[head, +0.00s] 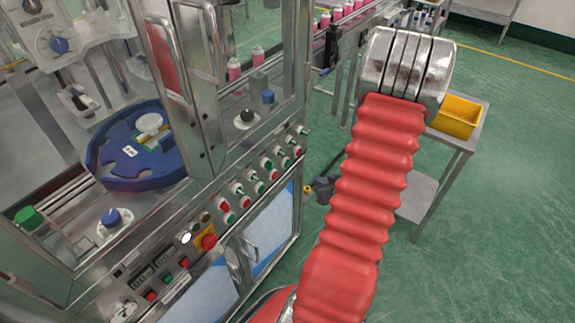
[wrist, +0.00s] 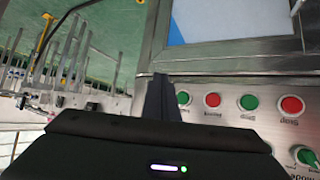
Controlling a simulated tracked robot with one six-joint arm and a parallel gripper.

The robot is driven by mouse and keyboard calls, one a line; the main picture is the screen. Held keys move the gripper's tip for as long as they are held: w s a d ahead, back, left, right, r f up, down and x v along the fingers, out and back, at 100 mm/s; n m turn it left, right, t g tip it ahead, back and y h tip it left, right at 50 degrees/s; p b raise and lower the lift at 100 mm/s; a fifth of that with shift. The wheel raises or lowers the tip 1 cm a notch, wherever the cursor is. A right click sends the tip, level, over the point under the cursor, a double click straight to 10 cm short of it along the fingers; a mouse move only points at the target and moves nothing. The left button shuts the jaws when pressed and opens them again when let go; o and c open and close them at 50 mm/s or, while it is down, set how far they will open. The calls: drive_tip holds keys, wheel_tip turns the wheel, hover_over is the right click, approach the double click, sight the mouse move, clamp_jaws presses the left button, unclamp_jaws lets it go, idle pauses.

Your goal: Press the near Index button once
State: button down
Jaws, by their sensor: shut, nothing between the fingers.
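The control panel runs along the machine's front edge in the head view, with rows of red and green buttons (head: 226,208) and a white round button (head: 186,238). No label there is legible, so I cannot tell which is the near Index button. In the wrist view the panel (wrist: 225,120) shows upside down, with a green button (wrist: 183,98), a red button (wrist: 212,100), another green button (wrist: 249,102) and another red button (wrist: 291,105). My gripper (wrist: 160,98) is shut and empty, its dark fingers just left of the first green button; contact cannot be told.
A red emergency stop (head: 208,241) sits on a yellow plate on the panel. A blue star wheel (head: 130,155) lies behind the glass doors. A yellow bin (head: 457,117) stands on a steel cart at the right. Green floor is clear at the far right.

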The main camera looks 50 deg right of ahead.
sight(287, 164)
drive_tip(key=shift+w+r, duration=0.2)
drive_tip(key=shift+w, duration=0.15)
drive_tip(key=w, duration=0.8)
drive_tip(key=shift+w+a, duration=0.25)
drive_tip(key=shift+a, duration=0.15)
idle(2.0)
drive_tip(key=shift+w, duration=0.4)
